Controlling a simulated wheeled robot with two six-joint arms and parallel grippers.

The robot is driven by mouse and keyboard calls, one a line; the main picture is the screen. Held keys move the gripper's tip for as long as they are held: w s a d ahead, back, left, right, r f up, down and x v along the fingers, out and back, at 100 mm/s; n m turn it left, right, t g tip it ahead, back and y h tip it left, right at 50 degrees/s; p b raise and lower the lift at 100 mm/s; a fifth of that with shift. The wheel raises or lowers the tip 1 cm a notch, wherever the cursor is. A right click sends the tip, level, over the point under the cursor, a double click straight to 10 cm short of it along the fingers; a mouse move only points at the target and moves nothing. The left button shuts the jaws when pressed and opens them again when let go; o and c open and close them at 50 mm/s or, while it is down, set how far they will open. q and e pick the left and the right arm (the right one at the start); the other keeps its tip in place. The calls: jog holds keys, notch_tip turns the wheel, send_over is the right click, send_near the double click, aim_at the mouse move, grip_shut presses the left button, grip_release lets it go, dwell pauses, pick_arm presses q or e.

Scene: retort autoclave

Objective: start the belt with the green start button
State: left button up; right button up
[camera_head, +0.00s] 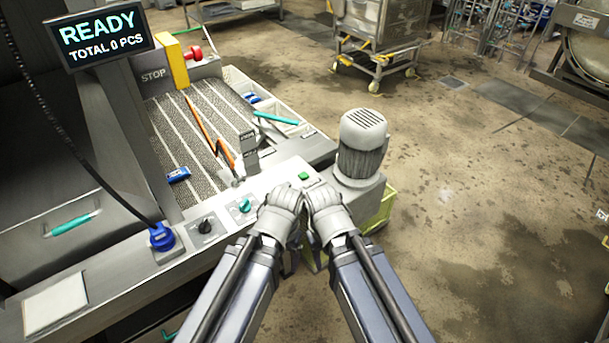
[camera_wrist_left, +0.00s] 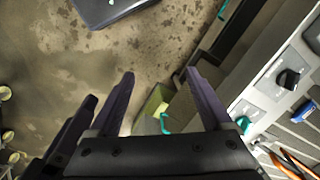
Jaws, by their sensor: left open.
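The green start button (camera_head: 304,176) is on the light grey control panel (camera_head: 262,184), just beyond my grippers in the head view. My left gripper (camera_head: 284,196) is at the front edge of the panel, close below the button in the picture; whether it touches anything cannot be told. In the left wrist view its fingers (camera_wrist_left: 158,78) are apart with nothing between them. My right gripper (camera_head: 322,195) is close beside the left one, and its jaw opening is hidden. I cannot make out the green button in the left wrist view.
A teal knob (camera_head: 244,205) and a black knob (camera_head: 206,226) are left of the button. A display (camera_head: 103,36) reads READY, TOTAL 0 PCS. A grey motor (camera_head: 361,145) stands right of the panel. Orange-handled pliers (camera_head: 214,140) and a blue item (camera_head: 178,175) lie on the belt.

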pick_arm(q)
jog(key=shift+c, duration=0.3)
grip_shut()
dwell(0.6)
dwell(1.0)
